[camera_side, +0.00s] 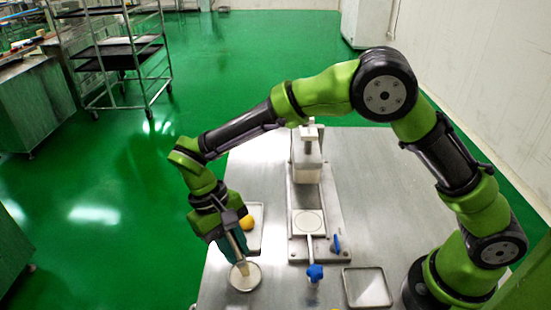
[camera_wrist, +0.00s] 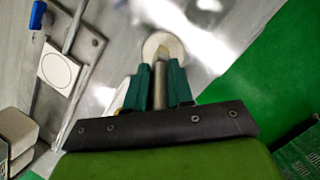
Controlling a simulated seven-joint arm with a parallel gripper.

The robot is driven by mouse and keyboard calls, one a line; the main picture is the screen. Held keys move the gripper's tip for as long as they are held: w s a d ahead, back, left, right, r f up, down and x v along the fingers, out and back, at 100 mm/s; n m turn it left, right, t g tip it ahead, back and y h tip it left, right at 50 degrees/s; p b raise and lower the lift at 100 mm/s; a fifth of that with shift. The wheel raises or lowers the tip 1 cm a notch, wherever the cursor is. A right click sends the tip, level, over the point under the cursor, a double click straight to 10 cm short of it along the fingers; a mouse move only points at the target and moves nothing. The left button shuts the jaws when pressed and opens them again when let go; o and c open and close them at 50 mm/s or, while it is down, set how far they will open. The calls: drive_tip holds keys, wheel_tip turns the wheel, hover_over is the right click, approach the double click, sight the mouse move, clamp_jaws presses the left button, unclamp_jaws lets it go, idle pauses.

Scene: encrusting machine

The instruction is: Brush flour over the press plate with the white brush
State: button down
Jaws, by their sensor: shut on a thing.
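The white brush (camera_side: 232,243) is held in my gripper (camera_side: 229,246), tilted with its tip down. The dish also shows in the wrist view (camera_wrist: 177,45). The press plate (camera_side: 309,222), a pale square with a circle, lies to the right under no cover; it shows at left in the wrist view (camera_wrist: 58,69).
The press head (camera_side: 306,170) stands behind the plate. A blue knob (camera_side: 315,271) and a blue handle (camera_side: 337,243) stick out near it. A tray (camera_side: 256,240) with a yellow-orange ball (camera_side: 247,222) lies behind the dish. An empty tray (camera_side: 367,287) lies front right.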

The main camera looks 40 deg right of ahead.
drive_tip(key=shift+f, duration=0.65)
idle(1.4)
drive_tip(key=shift+r, duration=0.1)
drive_tip(key=shift+r, duration=3.5)
